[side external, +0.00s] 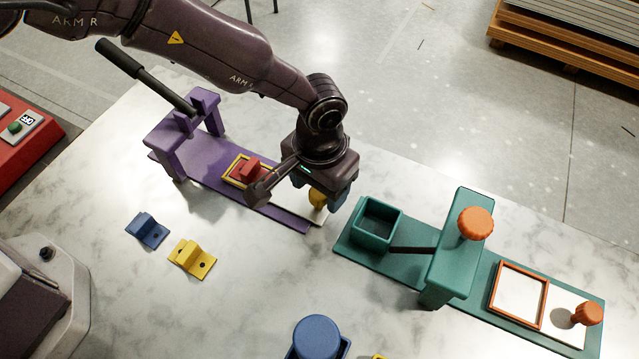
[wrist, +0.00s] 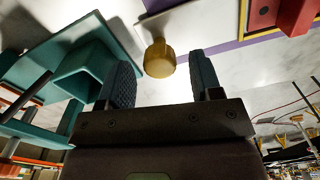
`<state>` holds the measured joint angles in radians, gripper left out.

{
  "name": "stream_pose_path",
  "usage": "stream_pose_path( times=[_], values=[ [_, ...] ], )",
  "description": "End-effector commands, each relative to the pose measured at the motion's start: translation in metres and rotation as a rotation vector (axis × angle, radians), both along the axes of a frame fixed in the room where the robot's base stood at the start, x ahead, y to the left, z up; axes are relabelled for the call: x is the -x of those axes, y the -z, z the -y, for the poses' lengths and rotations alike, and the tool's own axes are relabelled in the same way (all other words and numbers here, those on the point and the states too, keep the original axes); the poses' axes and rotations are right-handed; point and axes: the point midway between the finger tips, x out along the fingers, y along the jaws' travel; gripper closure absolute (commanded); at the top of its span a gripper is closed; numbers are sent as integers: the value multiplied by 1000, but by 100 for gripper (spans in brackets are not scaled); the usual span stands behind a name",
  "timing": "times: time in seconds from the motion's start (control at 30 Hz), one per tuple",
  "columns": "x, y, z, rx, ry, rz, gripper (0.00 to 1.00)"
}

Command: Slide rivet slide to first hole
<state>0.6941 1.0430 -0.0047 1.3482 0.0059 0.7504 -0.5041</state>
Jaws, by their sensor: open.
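The purple rivet station (side external: 205,172) stands at the upper left in the side view. A white slide plate (side external: 312,214) lies at its right end, with a yellow knob (side external: 318,199) on it. A yellow frame (side external: 237,180) with a red block (side external: 250,169) sits along the purple base. My gripper (side external: 327,193) is over the knob, open, and partly hides it. In the wrist view, the yellow knob (wrist: 160,58) shows between the spread fingers of my gripper (wrist: 162,75), clear of both pads. The holes of the slide cannot be made out.
A teal station (side external: 455,255) with an open box (side external: 376,222) and orange knobs stands close to the right of my gripper. Blue (side external: 147,229) and yellow brackets (side external: 192,258) lie at left. A blue round part (side external: 316,337) is at the front. The marble table between is clear.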

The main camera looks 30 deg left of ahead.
Motion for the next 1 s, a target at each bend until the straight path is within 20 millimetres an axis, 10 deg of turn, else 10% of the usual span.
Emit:
stream_pose_path(
  times=[0.37, 0.63, 1.0],
  values=[
    [0, 7, 0, 0, 0, 0, 41],
    [0, 6, 0, 0, 0, 0, 100],
    [-1, 5, -50, -2, -6, -1, 100]
  ],
)
